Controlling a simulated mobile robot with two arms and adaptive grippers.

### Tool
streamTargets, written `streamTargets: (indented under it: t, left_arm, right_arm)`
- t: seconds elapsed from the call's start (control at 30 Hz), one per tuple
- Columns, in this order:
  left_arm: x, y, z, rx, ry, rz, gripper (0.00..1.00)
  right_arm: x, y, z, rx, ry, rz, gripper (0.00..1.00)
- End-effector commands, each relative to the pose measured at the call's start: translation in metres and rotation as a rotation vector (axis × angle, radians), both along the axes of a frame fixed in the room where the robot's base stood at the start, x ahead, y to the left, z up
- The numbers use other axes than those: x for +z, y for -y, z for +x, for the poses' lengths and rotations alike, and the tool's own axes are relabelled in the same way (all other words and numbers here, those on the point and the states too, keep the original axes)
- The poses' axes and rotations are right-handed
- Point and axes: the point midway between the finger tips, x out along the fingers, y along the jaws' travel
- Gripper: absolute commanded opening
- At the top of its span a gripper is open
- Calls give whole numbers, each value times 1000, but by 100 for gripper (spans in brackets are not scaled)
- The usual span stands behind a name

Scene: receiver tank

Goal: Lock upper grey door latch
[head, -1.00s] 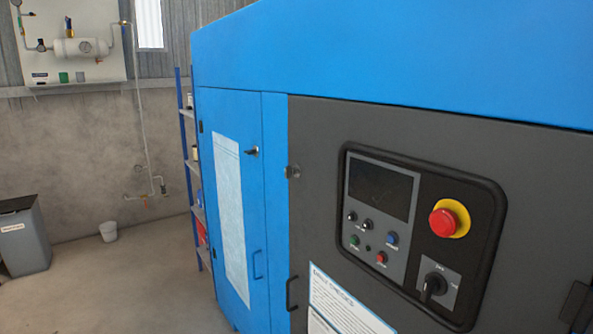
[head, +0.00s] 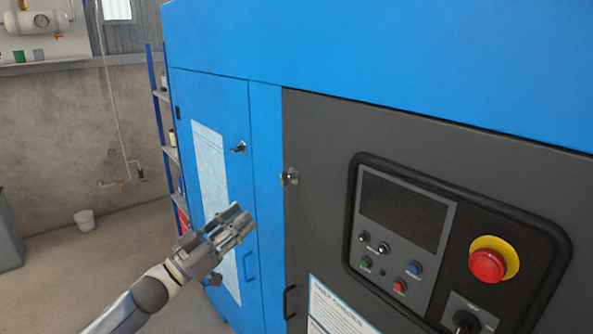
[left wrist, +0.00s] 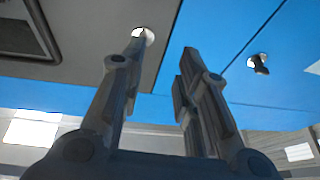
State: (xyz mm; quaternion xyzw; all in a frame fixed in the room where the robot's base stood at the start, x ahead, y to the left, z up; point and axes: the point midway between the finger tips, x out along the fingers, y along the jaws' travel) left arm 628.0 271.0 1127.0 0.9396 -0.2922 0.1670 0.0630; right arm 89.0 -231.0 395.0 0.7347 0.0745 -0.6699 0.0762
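The upper grey door latch (head: 290,177) is a small metal latch at the upper left edge of the dark grey door (head: 330,135). It also shows in the left wrist view (left wrist: 146,34), just beyond the tip of one finger and partly hidden by it. Whether it is turned to locked is too small to tell. My left gripper (head: 244,221) is open and empty, below and to the left of the latch in the head view. Its fingers (left wrist: 163,50) stand apart in the left wrist view and point toward the cabinet front. My right gripper is not in view.
A similar dark latch (head: 238,147) sits on the blue door (head: 215,105) to the left. The control panel (head: 405,210) with a red emergency button (head: 488,265) is on the grey door's right. A shelf (head: 165,120) stands behind the cabinet.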

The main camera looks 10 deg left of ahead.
Motion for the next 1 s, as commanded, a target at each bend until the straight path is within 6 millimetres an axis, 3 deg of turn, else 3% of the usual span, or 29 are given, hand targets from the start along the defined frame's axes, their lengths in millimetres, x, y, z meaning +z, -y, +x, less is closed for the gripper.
streamTargets:
  t: [0.03, 0.1, 0.23, 0.7, 1.0]
  left_arm:
    - [16, 6, -5, -27, 19, 1, 29]
    - [27, 11, -9, -52, 35, -3, 29]
    - [35, 17, -5, -60, 41, -7, 29]
    - [66, 61, 53, -56, 39, -7, 29]
    - [70, 72, 68, -56, 38, -5, 29]
  right_arm:
    - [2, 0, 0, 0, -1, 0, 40]
    - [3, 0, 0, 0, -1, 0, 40]
    - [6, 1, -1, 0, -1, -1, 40]
    - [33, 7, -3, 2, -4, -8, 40]
    - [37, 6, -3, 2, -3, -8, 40]
